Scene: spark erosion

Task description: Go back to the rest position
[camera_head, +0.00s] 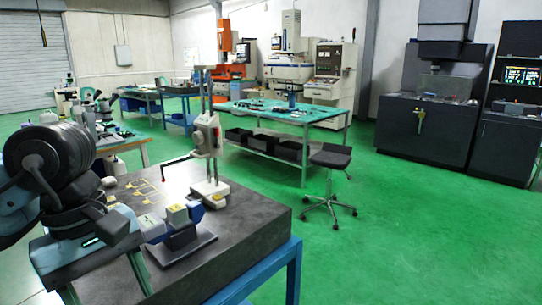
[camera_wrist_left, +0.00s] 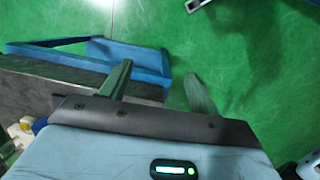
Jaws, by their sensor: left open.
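My left gripper (camera_head: 104,285) comes in from the left in the head view, in front of the near corner of the dark granite table (camera_head: 255,237). In the left wrist view my left gripper (camera_wrist_left: 157,88) has its two fingers spread apart with nothing between them. Beyond the fingers are the green floor and the blue table frame (camera_wrist_left: 110,56). The gripper looks to be at the table's edge; whether it touches the table I cannot tell. My right gripper is in neither view.
On the granite table stand a height gauge (camera_head: 208,150) and a small dark stand (camera_head: 182,244) with a pale block. A stool (camera_head: 330,160) and a green-topped workbench (camera_head: 280,110) are behind. Dark machines (camera_head: 425,128) stand at right. The green floor at right is clear.

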